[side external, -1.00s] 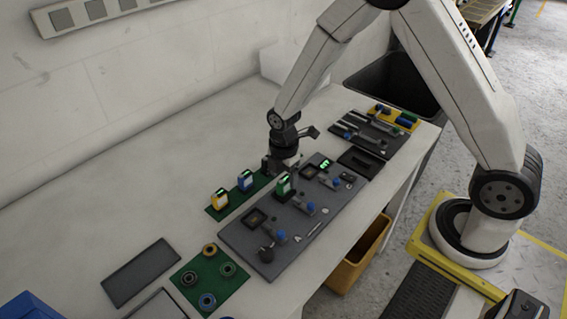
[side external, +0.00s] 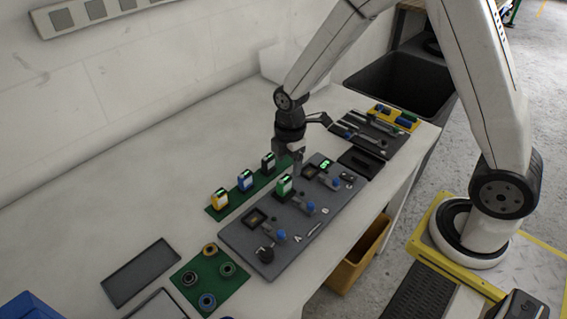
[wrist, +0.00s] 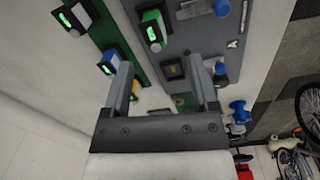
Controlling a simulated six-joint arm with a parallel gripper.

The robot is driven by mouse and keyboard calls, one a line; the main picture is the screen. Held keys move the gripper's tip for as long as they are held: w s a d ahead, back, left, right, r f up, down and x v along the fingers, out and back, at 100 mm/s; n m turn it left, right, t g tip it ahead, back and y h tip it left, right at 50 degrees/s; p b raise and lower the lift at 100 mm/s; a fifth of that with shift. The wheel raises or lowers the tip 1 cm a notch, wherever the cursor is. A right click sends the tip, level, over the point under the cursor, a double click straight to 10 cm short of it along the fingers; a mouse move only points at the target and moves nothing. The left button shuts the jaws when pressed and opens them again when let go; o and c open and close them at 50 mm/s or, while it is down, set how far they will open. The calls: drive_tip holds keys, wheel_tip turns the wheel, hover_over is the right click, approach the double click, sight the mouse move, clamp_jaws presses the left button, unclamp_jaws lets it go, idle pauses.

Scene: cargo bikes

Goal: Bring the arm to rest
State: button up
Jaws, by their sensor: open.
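My gripper (side external: 298,165) is open, pointing down above the far end of the grey fixture board (side external: 325,222). Its two fingers show in the wrist view (wrist: 160,85) with nothing held between them. A black module (side external: 268,163), a blue module (side external: 245,180) and a yellow module (side external: 220,200) stand in a row on the green strip (side external: 233,207), left of the gripper. A green module (side external: 284,187) stands on the grey board, just below the gripper. The black module (wrist: 75,20) and green module (wrist: 152,28) also show in the wrist view, apart from the fingers.
A dark tool tray (side external: 360,137) and a yellow holder (side external: 393,117) lie at the table's far end. A green mat with several rings (side external: 230,270) and a dark flat tray (side external: 140,272) lie nearer. A yellow bin (side external: 357,262) is below the edge.

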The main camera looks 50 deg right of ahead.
drive_tip(key=s+d+r+m+t, duration=0.2)
drive_tip(key=s+r+m, duration=0.4)
drive_tip(key=s+m, duration=0.5)
drive_tip(key=m, duration=0.4)
drive_tip(key=shift+r+m, duration=0.3)
drive_tip(key=shift+m, duration=0.1)
